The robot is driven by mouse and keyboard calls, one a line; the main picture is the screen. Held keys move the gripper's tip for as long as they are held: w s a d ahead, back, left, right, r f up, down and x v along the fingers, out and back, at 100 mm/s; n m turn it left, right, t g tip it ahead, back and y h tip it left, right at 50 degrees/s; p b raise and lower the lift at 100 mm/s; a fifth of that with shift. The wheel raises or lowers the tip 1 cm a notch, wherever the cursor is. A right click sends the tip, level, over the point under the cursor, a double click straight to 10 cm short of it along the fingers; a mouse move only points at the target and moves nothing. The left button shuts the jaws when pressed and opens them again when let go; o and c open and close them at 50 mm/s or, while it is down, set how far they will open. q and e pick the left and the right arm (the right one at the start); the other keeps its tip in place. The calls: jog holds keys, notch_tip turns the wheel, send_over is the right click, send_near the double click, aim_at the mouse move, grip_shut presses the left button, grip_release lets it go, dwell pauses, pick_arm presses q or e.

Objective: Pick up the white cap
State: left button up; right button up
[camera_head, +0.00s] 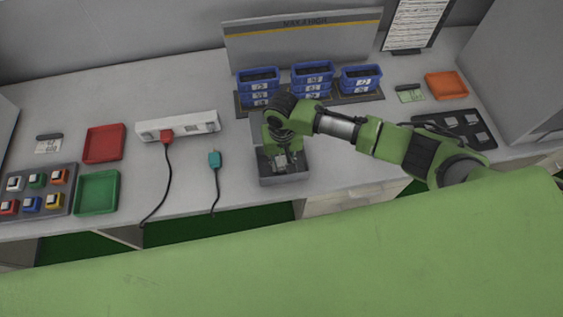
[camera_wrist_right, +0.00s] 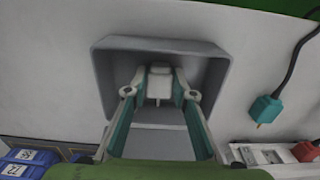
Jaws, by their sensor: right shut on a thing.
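My right gripper (camera_head: 281,164) reaches down into the grey open bin (camera_head: 286,181) at the front middle of the bench. In the right wrist view, the right gripper (camera_wrist_right: 160,93) has its fingertips closed on a small white cap (camera_wrist_right: 160,73), with the bin (camera_wrist_right: 108,72) around it. Whether the cap touches the bin floor cannot be told. In the head view the cap is hardly distinguishable from the fingertips. My left gripper is not in view.
Stacked blue boxes (camera_head: 312,75) stand behind the bin. A white power strip (camera_head: 178,126) with a red plug and a loose teal plug (camera_head: 214,158) lie to the left. Red (camera_head: 104,143) and green (camera_head: 97,192) trays and a button panel (camera_head: 37,191) are farther left.

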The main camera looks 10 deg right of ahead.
jog(key=shift+r, duration=0.1)
jog(key=shift+r, duration=0.3)
notch_tip(320, 180, up, 2)
jog(key=shift+r, duration=0.1)
jog(key=s+a+r+b, duration=0.2)
jog(key=s+r, duration=0.8)
jog(key=s, duration=0.3)
jog(key=shift+s+a, duration=0.3)
jog(key=shift+s, duration=0.1)
